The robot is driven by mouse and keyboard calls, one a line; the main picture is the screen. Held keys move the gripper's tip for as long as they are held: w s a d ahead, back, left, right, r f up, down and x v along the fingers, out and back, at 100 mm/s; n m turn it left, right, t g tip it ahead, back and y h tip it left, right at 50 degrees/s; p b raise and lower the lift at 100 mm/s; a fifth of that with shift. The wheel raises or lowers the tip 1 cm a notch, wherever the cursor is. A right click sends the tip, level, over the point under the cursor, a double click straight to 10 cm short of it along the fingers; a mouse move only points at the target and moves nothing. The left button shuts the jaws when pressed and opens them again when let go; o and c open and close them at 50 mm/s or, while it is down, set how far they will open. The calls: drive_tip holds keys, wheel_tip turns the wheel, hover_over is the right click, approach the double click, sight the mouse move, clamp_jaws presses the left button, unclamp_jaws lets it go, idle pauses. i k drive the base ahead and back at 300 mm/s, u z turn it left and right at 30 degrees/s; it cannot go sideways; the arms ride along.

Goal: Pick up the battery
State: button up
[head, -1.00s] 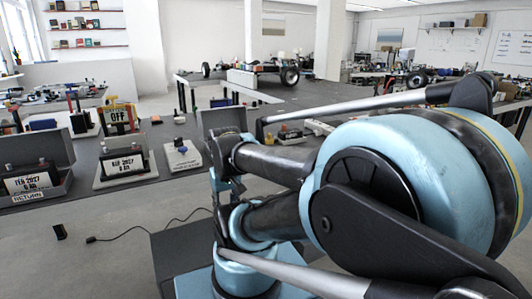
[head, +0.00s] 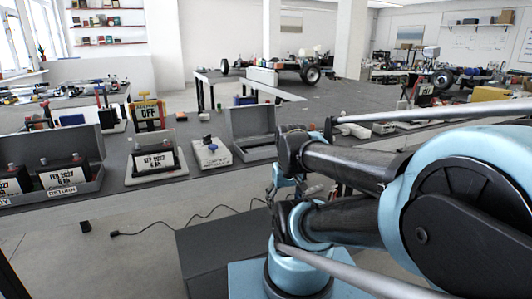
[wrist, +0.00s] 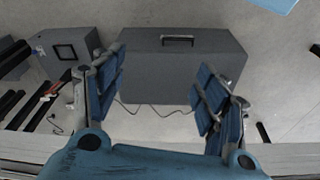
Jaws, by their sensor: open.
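Several dark batteries with white date labels show in the head view. One battery (head: 157,161) stands on a white stand at the table's front. Another battery (head: 62,175), labelled FEB 2027, sits in an open grey case marked RETURN, with one more battery (head: 14,180) beside it at the left edge. Which one is meant, I cannot tell. My gripper (wrist: 162,75) is open and empty in the wrist view, its blue-padded fingers spread above the floor. No battery is clearly seen between them. In the head view my fingers are not clearly visible.
An open grey case (head: 252,122) and a white device (head: 211,153) stand right of the white stand. In the wrist view a grey box with a handle (wrist: 180,75) lies beyond my fingers. A black cable (head: 160,226) crosses the open floor.

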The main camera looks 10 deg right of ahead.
sight(75, 170)
drive_tip(key=u, duration=1.7)
